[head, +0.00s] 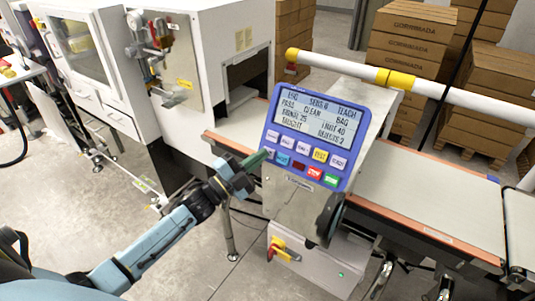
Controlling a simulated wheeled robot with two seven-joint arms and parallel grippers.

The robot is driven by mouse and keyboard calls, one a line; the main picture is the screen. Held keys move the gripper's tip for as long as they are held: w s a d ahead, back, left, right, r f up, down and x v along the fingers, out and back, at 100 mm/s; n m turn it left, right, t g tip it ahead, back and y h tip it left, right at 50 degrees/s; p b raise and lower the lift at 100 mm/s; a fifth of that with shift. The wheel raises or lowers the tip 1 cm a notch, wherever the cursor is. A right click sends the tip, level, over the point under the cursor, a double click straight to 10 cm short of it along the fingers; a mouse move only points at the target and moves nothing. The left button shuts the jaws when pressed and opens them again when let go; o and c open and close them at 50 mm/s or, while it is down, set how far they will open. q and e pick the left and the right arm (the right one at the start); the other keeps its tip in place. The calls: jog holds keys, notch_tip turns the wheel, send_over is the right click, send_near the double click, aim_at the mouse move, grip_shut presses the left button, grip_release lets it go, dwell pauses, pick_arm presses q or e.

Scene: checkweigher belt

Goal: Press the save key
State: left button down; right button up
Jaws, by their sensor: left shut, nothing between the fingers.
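The blue control panel (310,137) stands tilted on the checkweigher, with a lit text screen (315,115) above two rows of keys. The upper row has pale keys and a yellow key (320,155). The lower row has a blue key (282,160), a dark red key (298,167), a red key (314,173) and a green key (330,180). The key labels are too small for me to tell which is save. My left gripper (258,158) is shut and empty, its greenish tips at the panel's lower left edge, by the lower row's left end. I cannot tell whether they touch. My right gripper is out of view.
A conveyor belt (437,205) runs right from behind the panel. A white guard pipe (460,96) crosses behind it. A white machine (190,70) stands at the left, and stacked cartons (410,40) stand at the back. Below the panel is a box with a red-and-yellow switch (283,252).

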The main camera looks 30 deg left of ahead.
pick_arm(q)
jog(key=shift+w+f+b, duration=0.2)
jog(key=shift+w+b, duration=0.15)
jog(key=shift+w, duration=0.05)
dwell(0.7)
jog(key=shift+s, duration=0.1)
jog(key=shift+s+r+p, duration=0.4)
jog(key=shift+s+p, duration=0.25)
jog(key=shift+p, duration=0.1)
jog(key=shift+s+a+r+p, duration=0.1)
jog(key=shift+s+r+p, duration=0.3)
jog(key=shift+s+p, duration=0.3)
jog(key=shift+s+a+r+p, duration=0.1)
jog(key=shift+s+r+p, duration=0.25)
jog(key=shift+s+p, duration=0.35)
jog(key=shift+s+a+r+p, duration=0.1)
jog(key=shift+s+r+p, duration=0.35)
jog(key=shift+s, duration=0.4)
